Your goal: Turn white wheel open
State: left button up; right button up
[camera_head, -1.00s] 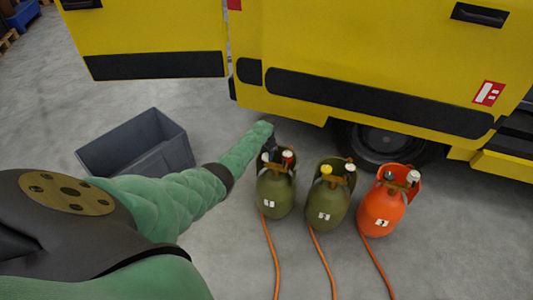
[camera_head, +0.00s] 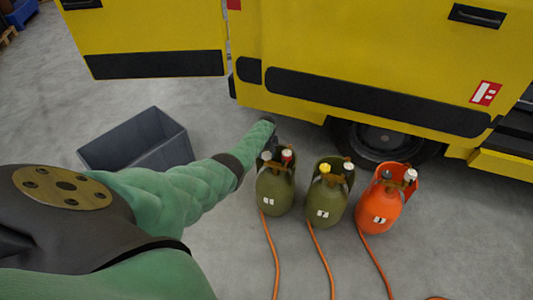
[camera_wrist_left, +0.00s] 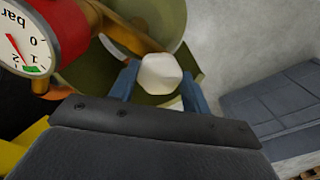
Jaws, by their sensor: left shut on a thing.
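Three gas cylinders stand on the floor: a left olive cylinder (camera_head: 275,190), a middle olive cylinder (camera_head: 324,202) and an orange cylinder (camera_head: 379,212). My left gripper (camera_head: 267,146) is at the top of the left olive cylinder, mostly behind my green sleeve. In the left wrist view, a white wheel (camera_wrist_left: 160,73) sits between the two blue fingers of my left gripper (camera_wrist_left: 161,88), which is shut on it. A red-bodied pressure gauge (camera_wrist_left: 22,45) is to the left of the wheel. My right gripper is not in view.
An empty grey crate (camera_head: 140,143) stands on the floor left of the cylinders. A yellow vehicle (camera_head: 360,50) with a black wheel (camera_head: 385,140) is close behind them. Orange hoses (camera_head: 321,262) run from the cylinders toward the front.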

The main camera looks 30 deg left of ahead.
pick_arm(q)
jog(key=n, duration=0.4)
jog(key=shift+w+n, duration=0.1)
jog(key=shift+n, duration=0.2)
jog(key=n, duration=0.2)
jog(key=shift+n+p, duration=0.3)
jog(key=shift+n, duration=1.4)
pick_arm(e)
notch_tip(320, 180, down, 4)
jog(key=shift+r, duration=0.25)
pick_arm(q)
jog(key=o, duration=1)
jog(key=shift+c, duration=0.2)
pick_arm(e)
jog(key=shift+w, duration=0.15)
